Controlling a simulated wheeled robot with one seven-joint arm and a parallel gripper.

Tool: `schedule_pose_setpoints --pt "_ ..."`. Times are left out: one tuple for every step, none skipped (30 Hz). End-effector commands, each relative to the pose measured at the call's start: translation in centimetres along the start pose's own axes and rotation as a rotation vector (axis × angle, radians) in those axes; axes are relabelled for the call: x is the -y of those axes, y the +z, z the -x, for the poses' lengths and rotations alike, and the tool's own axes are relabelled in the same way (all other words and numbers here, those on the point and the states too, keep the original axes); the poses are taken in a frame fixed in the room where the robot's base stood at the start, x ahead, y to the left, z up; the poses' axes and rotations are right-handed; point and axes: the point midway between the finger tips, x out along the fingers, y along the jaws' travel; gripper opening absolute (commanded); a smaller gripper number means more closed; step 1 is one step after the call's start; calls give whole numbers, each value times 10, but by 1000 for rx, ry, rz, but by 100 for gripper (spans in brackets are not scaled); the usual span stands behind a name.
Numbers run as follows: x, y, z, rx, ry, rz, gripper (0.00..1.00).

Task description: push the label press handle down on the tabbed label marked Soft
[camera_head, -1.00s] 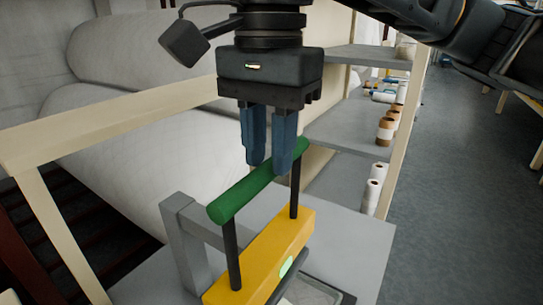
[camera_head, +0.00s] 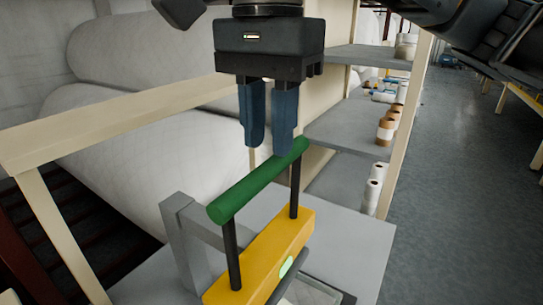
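The label press has a green bar handle (camera_head: 258,180) on two black posts above a yellow block (camera_head: 262,255). The handle stands well above the block. My gripper (camera_head: 269,150) points down over the handle's far half, its two blue fingers a narrow gap apart and holding nothing. The right fingertip overlaps the handle's far part in the picture; I cannot tell whether it touches. A pale green patch (camera_head: 287,266) shows on the block's side. A pale surface in a dark-edged tray (camera_head: 345,300) is cut off at the bottom. No Soft marking is readable.
The press stands on a grey table (camera_head: 362,245) with bare surface to its right. A cream rail (camera_head: 120,118) and large white wadding rolls (camera_head: 140,165) lie to the left. Grey shelves (camera_head: 345,122) with small rolls stand behind. Open floor (camera_head: 465,190) is at the right.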

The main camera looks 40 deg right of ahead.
Motion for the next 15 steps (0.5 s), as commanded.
schedule_pose_setpoints --pt "0 0 0 0 0 0 28" --pt "0 0 1 0 0 0 28" --pt "0 0 2 0 -1 0 28" --pt "0 0 4 -1 -1 0 28" --pt "0 0 6 -1 -2 -1 28" --pt "1 0 10 -1 -3 -1 28" --pt "1 0 13 -1 -2 -1 28" --pt "0 0 15 0 -2 0 28" --pt "0 0 19 0 -2 0 28" --pt "0 0 22 0 -2 0 28" --pt "0 0 24 -1 -2 0 28" --pt "0 0 28 -1 -2 -1 28" --pt "0 0 31 -1 -1 -1 28" --pt "0 0 33 -1 -1 -1 28" --pt "0 0 37 -1 -1 -1 28"
